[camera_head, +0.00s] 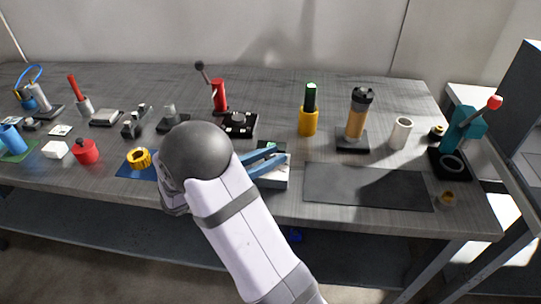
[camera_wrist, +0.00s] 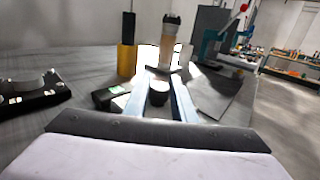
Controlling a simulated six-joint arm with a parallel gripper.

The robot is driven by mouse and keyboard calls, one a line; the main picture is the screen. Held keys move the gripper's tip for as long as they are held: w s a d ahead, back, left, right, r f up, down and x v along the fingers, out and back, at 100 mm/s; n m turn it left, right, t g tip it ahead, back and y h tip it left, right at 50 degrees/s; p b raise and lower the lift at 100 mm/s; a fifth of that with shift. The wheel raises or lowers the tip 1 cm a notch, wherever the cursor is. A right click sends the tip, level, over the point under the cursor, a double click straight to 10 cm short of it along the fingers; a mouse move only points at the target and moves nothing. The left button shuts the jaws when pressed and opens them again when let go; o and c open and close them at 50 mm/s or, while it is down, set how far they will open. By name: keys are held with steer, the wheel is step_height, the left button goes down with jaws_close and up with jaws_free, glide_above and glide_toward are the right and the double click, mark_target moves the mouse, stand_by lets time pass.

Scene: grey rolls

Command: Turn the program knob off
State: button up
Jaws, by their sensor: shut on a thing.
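My gripper's blue fingers (camera_head: 277,153) reach over a small white box with a dark top (camera_head: 274,180) near the table's front middle. In the wrist view the two fingers (camera_wrist: 161,88) stand on either side of a dark round knob (camera_wrist: 159,86) and are shut on it. The box's dark top with a small green display (camera_wrist: 113,92) shows left of the fingers. The knob's markings and its angle cannot be read. In the head view my arm and fingers hide the knob and part of the box.
A yellow holder with a dark cylinder (camera_head: 309,122), an amber grinder-like device (camera_head: 356,118) and a white cup (camera_head: 400,133) stand behind to the right. A flat dark mat (camera_head: 368,187) lies right of the box. A black switch panel (camera_head: 237,125) and red lever (camera_head: 219,96) stand behind left.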

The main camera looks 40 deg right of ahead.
steer(key=shift+r+t, duration=0.1)
steer(key=shift+t, duration=0.2)
steer(key=n+t+p, duration=0.1)
steer(key=n+t, duration=0.1)
steer(key=t, duration=0.1)
steer(key=n+t+y+p, duration=0.1)
steer(key=n+t+p, duration=0.1)
steer(key=n+t, duration=0.1)
steer(key=shift+s+t, duration=0.1)
steer(key=shift+t, duration=0.3)
steer(key=n+t+y+p, duration=0.1)
steer(key=t+p, duration=0.1)
steer(key=p, duration=0.2)
steer(key=shift+r, duration=0.15)
steer(key=shift+n+t+p, duration=0.3)
steer(key=shift+n+p, duration=0.1)
steer(key=shift+p, duration=0.25)
steer(key=shift+f+n+t+y+p, duration=0.25)
steer(key=shift+n+t+y+p, duration=0.25)
steer(key=shift+p, duration=1.35)
steer(key=o, duration=1.1)
steer(key=shift+c, duration=0.2)
steer(key=shift+a, duration=0.15)
